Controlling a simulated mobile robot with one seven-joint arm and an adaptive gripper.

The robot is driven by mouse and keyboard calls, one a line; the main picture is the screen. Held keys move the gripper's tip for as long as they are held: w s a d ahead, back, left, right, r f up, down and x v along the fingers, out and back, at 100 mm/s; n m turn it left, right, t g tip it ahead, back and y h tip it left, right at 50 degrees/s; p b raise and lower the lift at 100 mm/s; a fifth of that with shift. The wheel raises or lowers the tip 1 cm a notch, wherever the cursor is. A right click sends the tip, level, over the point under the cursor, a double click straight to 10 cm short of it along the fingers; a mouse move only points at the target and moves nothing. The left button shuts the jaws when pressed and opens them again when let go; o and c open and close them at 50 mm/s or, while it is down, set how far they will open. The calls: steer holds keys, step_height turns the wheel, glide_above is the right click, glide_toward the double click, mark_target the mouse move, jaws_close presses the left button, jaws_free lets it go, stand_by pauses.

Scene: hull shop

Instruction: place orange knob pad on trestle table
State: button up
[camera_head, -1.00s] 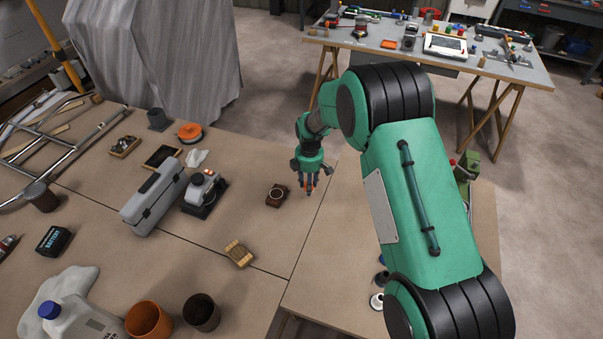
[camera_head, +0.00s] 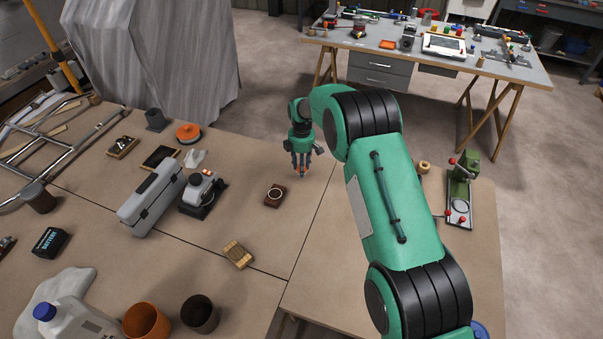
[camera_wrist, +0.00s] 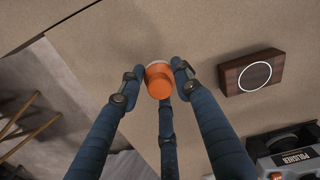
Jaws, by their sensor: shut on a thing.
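My gripper (camera_head: 301,170) points down over the brown tabletop, near its far edge. In the wrist view its blue fingers (camera_wrist: 158,77) are closed around a small orange knob pad (camera_wrist: 159,82) with a round, flat end. In the head view the knob pad is mostly hidden by the fingers. It seems held above the tabletop, but the exact gap cannot be told. A grey-topped table (camera_head: 385,62) on wooden trestle legs stands apart at the back right. Under my gripper is the nearer brown worktop (camera_head: 290,215).
A wooden block with a white ring (camera_head: 275,194) lies close to my gripper. A polisher (camera_head: 203,193) and grey case (camera_head: 152,196) are farther left. A green press-like device (camera_head: 461,190) stands at right. Open floor (camera_head: 270,80) separates the tables.

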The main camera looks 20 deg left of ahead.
steer(key=shift+f+b, duration=0.35)
steer(key=shift+f, duration=1.35)
steer(key=shift+f, duration=0.15)
steer(key=o, duration=1.1)
steer(key=shift+o, duration=0.2)
step_height(320, 180, up, 12)
steer(key=shift+r+p, duration=0.1)
steer(key=shift+p, duration=0.75)
steer(key=shift+r, duration=0.1)
